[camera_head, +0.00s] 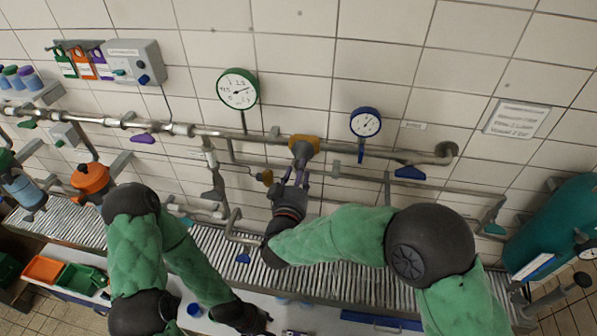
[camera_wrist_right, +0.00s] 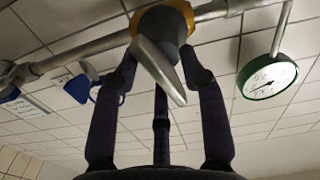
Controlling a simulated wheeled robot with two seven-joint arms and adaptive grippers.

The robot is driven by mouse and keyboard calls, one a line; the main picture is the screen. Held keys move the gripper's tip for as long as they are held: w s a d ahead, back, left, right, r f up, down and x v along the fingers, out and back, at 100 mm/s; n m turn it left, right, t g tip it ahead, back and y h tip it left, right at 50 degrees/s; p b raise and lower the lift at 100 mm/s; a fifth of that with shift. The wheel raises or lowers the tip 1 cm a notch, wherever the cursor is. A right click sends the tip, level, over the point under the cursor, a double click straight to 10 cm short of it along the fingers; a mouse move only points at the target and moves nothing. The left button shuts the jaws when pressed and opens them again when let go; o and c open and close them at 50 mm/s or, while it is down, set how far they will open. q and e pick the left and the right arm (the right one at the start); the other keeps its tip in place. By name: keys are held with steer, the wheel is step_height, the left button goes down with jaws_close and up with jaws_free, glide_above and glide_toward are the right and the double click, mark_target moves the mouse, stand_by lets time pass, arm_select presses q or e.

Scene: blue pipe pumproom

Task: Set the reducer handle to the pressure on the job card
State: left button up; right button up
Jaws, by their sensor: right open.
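The reducer (camera_head: 304,144) is a yellow-ringed fitting on the wall pipe; it also shows at the top of the right wrist view (camera_wrist_right: 178,14). Its grey tapered handle (camera_wrist_right: 158,68) points towards the right wrist camera. My right gripper (camera_head: 294,178) is just below the reducer, open, with fingers spread on both sides of the handle; contact is not clear. A green-rimmed gauge (camera_head: 238,89) hangs left of the reducer and a blue-rimmed gauge (camera_head: 365,122) right. A white printed notice (camera_head: 516,120) is on the wall; its text is too blurred to read. My left gripper (camera_head: 258,322) is low, its fingers unclear.
An orange valve body (camera_head: 90,180) and a grey control box (camera_head: 133,62) are at the left. A teal tank (camera_head: 562,228) stands at the right. A ribbed grating (camera_head: 340,272) runs below the pipes. Small pipes and brackets crowd the space around the reducer.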

steer(key=shift+w, duration=0.1)
jaws_close()
steer(key=m+b, duration=0.2)
steer(key=b, duration=0.1)
steer(key=m+b, duration=0.2)
steer(key=shift+f, duration=0.25)
steer(key=shift+r+m+b, duration=0.15)
steer(key=shift+m+b, duration=1.15)
